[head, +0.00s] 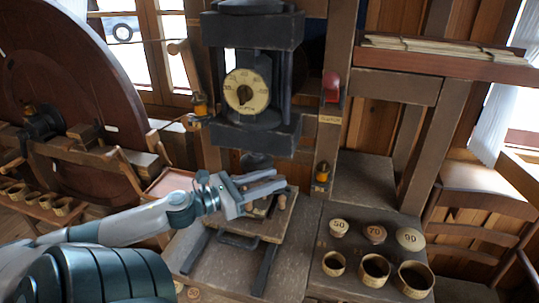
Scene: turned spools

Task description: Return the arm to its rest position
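My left arm comes in from the left, and my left gripper (279,178) points right over a small wooden board (250,230) below the dial press. Its two fingers look parted, with nothing seen between them. A small wooden peg (282,201) stands on the board just below the fingertips; they look apart from it. The gripper hides part of the board. My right gripper is not in view.
A dark press with a round dial (246,91) stands above the board. On the bench at right, round pieces marked 50 (339,227), 70 (375,233) and 90 (410,238) lie behind three open rings (375,270). A large wooden wheel (60,80) stands at left.

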